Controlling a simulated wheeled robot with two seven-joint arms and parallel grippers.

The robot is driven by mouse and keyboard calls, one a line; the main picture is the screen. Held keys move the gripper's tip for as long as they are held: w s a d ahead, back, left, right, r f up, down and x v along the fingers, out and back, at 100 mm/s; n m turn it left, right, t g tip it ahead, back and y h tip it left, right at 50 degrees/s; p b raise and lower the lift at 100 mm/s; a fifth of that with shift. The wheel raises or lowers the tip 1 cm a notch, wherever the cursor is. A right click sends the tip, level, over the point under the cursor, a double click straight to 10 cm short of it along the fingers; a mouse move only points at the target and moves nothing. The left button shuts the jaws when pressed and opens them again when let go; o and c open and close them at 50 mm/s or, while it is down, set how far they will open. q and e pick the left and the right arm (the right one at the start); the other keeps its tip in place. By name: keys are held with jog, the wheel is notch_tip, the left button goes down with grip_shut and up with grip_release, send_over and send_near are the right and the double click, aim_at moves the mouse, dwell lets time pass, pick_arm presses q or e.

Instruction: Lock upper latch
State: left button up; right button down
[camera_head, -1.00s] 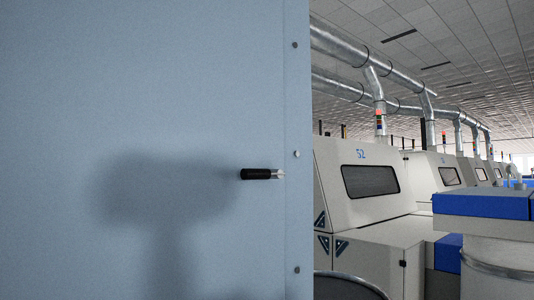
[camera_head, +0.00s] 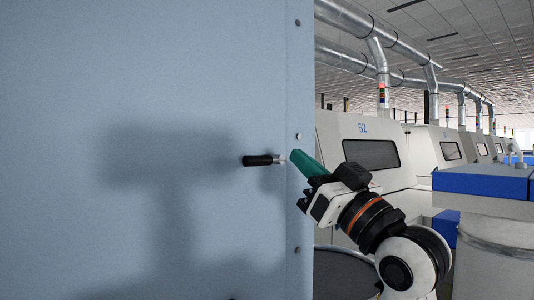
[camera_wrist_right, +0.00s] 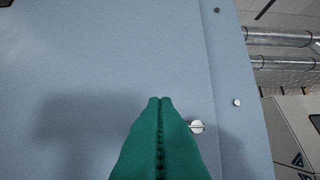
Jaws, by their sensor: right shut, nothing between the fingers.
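The upper latch (camera_head: 262,160) is a black handle with a silver pivot at its right end, on a pale blue panel. The handle lies about level, pointing left. In the right wrist view the round silver pivot (camera_wrist_right: 197,127) shows just right of the fingers, and the black handle is hidden behind them. My right gripper (camera_head: 296,156) has green fingers, shut and empty. Its tips are close to the right of the pivot in the head view; I cannot tell whether they touch. In the right wrist view the shut fingertips (camera_wrist_right: 160,99) point at the panel. My left gripper is not in view.
The blue panel (camera_head: 130,80) fills the left, with screw heads along its right edge. Beyond that edge stand cream machines (camera_head: 350,130), overhead ducts (camera_head: 345,30) and a blue-topped unit (camera_head: 485,180).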

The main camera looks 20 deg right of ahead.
jog(key=p+x, duration=0.7)
jog(key=x, duration=0.4)
notch_tip(320, 180, down, 5)
jog(key=shift+r+p, duration=0.15)
jog(key=shift+p, duration=0.2)
